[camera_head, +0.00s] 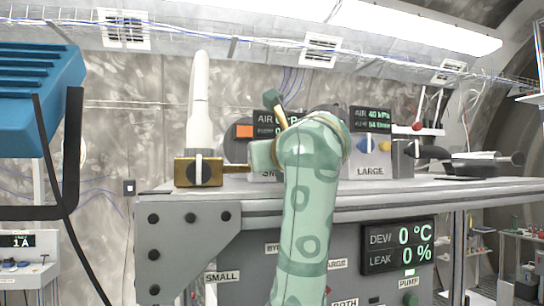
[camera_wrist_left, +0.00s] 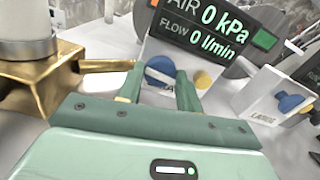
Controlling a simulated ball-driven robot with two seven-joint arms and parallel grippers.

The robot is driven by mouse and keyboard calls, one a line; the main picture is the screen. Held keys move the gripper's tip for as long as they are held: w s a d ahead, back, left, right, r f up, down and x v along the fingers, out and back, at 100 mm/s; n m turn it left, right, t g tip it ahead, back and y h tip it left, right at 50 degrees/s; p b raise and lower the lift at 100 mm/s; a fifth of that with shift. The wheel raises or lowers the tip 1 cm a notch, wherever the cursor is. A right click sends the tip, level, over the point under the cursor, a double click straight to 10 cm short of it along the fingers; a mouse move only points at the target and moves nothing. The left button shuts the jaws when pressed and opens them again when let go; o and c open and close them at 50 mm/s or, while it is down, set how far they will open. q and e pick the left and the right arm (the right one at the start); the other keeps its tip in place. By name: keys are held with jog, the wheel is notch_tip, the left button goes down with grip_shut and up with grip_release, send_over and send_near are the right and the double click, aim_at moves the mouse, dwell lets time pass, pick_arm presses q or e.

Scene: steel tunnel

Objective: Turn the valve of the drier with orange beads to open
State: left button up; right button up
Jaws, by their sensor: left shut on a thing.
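My green patterned left arm rises through the middle of the head view. In the left wrist view, my left gripper (camera_wrist_left: 160,78) has its fingers on either side of a blue round knob (camera_wrist_left: 160,68), closed on it. The knob is on a white panel (camera_wrist_left: 200,68) reading 0 kPa and 0 l/min. In the head view my arm hides the knob and most of this panel. To the left, a brass block (camera_head: 183,173) with a black, white-marked dial (camera_head: 199,168) carries an upright white cylinder (camera_head: 199,100). My right gripper is out of view.
A second panel (camera_head: 371,172), marked LARGE, stands to the right with a blue knob (camera_head: 364,144). A dark cylindrical fitting (camera_head: 470,161) lies beyond it. A blue box (camera_head: 40,95) fills the upper left. A display below the bench (camera_head: 450,193) shows 0 °C and 0 %.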

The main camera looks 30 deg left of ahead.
pick_arm(q)
jog(key=shift+n, duration=2.2)
jog(key=o, duration=1)
jog(key=shift+d, duration=0.1)
jog(key=b+v, duration=0.3)
jog(key=v, duration=1.3)
jog(key=shift+d, duration=0.15)
